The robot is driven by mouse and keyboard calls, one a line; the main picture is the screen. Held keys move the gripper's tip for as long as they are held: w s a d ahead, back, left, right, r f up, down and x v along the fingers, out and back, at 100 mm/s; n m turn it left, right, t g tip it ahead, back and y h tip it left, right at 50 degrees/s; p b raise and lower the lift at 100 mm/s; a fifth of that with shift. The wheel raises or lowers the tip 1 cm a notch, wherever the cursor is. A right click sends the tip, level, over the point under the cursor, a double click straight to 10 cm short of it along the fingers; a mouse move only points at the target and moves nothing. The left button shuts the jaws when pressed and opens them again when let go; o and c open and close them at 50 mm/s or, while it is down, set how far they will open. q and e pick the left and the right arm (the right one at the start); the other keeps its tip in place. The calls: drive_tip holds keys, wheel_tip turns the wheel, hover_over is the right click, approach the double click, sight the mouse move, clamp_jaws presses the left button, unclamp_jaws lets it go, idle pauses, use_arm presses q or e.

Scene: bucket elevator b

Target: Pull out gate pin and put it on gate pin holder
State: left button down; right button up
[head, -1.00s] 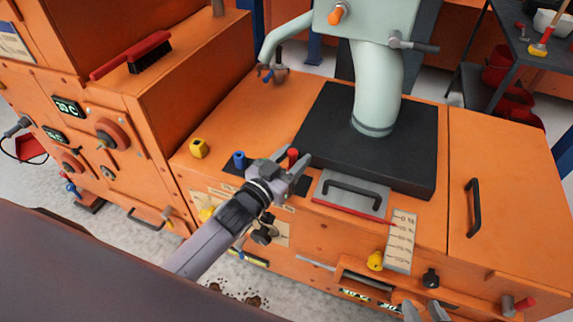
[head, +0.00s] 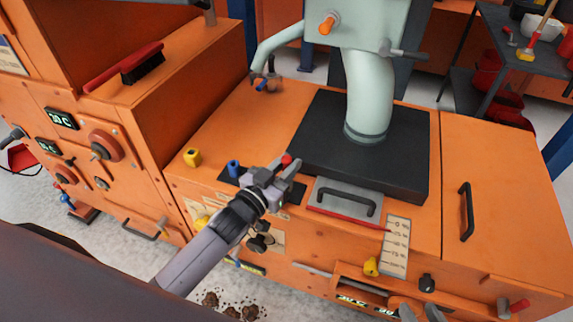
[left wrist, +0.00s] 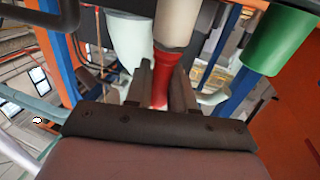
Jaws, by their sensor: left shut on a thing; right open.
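The gate pin, a small red-topped piece (head: 286,160), stands beside the left end of the grey gate plate (head: 322,190) with its black handle. My left gripper (head: 285,171) is shut on it. In the left wrist view the red piece (left wrist: 160,78) shows between the two fingers. The pin's lower end is hidden, so I cannot tell whether it sits in its hole. A black plate (head: 225,178) with a blue peg (head: 234,168) lies just left; I cannot tell for sure whether it is the pin holder. My right gripper (head: 420,313) is open and empty at the bottom edge.
A black block (head: 400,180) bearing a pale green pipe (head: 368,110) stands behind the gate plate. A yellow knob (head: 192,157) is at the left. A percent scale (head: 396,245) is on the front. The orange top between knob and block is mostly clear.

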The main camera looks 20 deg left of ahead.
use_arm(q)
drive_tip(key=shift+r+p, duration=0.45)
drive_tip(key=shift+p, duration=0.05)
drive_tip(key=shift+r+p, duration=2.7)
drive_tip(key=shift+p, duration=0.05)
wheel_tip(320, 180, up, 4)
drive_tip(key=p, duration=0.4)
drive_tip(key=shift+a, duration=0.2)
